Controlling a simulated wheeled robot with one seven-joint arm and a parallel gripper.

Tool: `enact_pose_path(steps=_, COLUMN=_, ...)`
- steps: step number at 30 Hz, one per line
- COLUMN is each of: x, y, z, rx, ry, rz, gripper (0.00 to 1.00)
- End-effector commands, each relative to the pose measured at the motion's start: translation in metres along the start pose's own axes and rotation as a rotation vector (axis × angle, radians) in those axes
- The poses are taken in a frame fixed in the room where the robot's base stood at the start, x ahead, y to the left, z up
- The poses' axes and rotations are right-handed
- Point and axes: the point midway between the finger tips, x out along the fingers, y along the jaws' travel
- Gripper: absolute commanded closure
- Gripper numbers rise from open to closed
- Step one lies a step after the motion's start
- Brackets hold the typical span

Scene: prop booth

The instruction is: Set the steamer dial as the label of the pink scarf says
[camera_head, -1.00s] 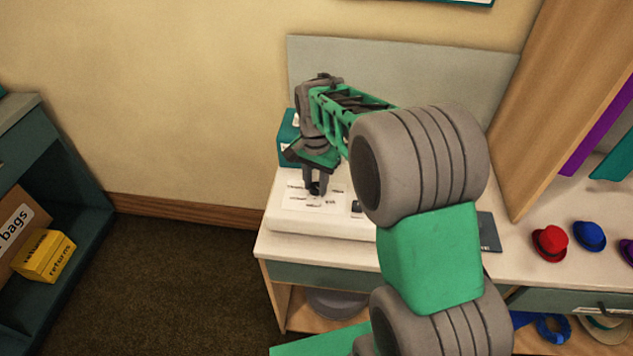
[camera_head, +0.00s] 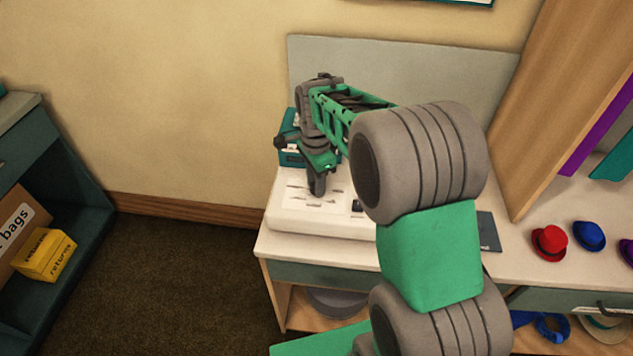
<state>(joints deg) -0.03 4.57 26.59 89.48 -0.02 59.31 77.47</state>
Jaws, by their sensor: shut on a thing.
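The white steamer unit (camera_head: 320,222) sits on the left end of the counter, with small dark markings on its top panel. My gripper (camera_head: 317,192) points down onto this panel, shut on the steamer dial, which the fingers hide almost wholly. The dial's pointer and setting cannot be made out. No pink scarf and no readable scarf label show in this view.
A teal box (camera_head: 290,150) stands behind the steamer. A red hat (camera_head: 549,242) and a blue hat (camera_head: 588,236) lie on the counter (camera_head: 511,262) at right. A yellow box (camera_head: 45,256) sits on the left shelf. Wooden panel rises at right.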

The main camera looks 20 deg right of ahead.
Motion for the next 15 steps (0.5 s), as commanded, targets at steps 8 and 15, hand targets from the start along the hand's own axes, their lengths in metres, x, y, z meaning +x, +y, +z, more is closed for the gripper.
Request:
enact_pose_path(steps=8, x=0.0003, y=0.0009, z=-0.0008, rx=0.006, ry=0.001, rz=0.003, gripper=1.0)
enact_pose_path(steps=15, x=0.0003, y=0.0007, z=-0.0003, rx=0.004, ry=0.0, rz=0.002, gripper=0.59)
